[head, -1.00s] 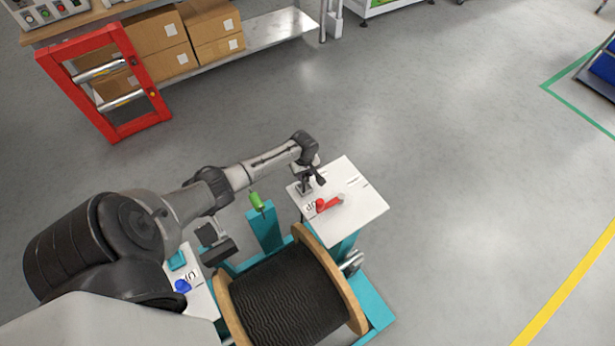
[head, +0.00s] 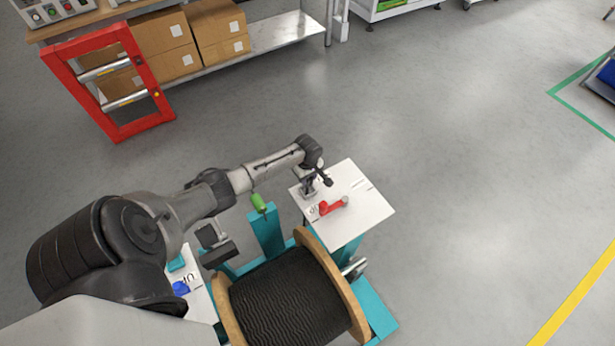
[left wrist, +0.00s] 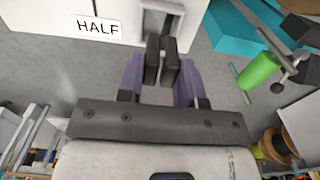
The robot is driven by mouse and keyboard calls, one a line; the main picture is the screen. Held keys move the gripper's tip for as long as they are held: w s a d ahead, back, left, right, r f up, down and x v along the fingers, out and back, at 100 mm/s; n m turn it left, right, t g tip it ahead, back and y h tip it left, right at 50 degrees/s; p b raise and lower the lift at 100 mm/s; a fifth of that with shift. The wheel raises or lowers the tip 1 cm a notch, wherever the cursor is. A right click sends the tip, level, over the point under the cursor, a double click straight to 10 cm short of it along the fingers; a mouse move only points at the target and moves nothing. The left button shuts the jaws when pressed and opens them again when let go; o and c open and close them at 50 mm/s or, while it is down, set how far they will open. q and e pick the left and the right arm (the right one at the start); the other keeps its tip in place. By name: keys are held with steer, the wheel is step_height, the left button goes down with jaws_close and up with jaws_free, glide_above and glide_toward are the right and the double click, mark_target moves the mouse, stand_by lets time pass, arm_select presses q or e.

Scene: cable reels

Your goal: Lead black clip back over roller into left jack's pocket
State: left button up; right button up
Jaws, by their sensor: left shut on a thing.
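My left gripper (head: 318,182) is low over the back-left part of the white plate on the right-hand jack (head: 365,215). In the left wrist view its dark fingertips (left wrist: 162,62) are nearly together, beside a grey open-sided pocket (left wrist: 160,18) near a "HALF" label. It is shut on a small dark thing, apparently the black clip, mostly hidden between the fingertips. The green roller (head: 259,203) is left of the gripper; it also shows in the left wrist view (left wrist: 260,70). The left-hand jack's white plate (head: 202,310) is partly hidden by my arm. My right gripper is out of view.
A wooden-flanged reel of black cable (head: 285,300) sits between the jacks on a teal frame (head: 267,232). A red lever (head: 333,205) lies on the right-hand plate, a blue one (head: 181,288) on the left-hand plate. Open floor lies to the right.

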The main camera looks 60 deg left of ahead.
arm_select(q)
steer(key=shift+f+b, duration=1.25)
steer(key=shift+b, duration=0.15)
steer(key=shift+f+b, duration=0.6)
steer(key=shift+f, duration=0.65)
steer(key=o, duration=1)
steer(key=shift+r, duration=0.1)
step_height(320, 180, up, 12)
steer(key=p, duration=0.4)
steer(key=shift+p, duration=0.35)
steer(key=shift+r, duration=0.85)
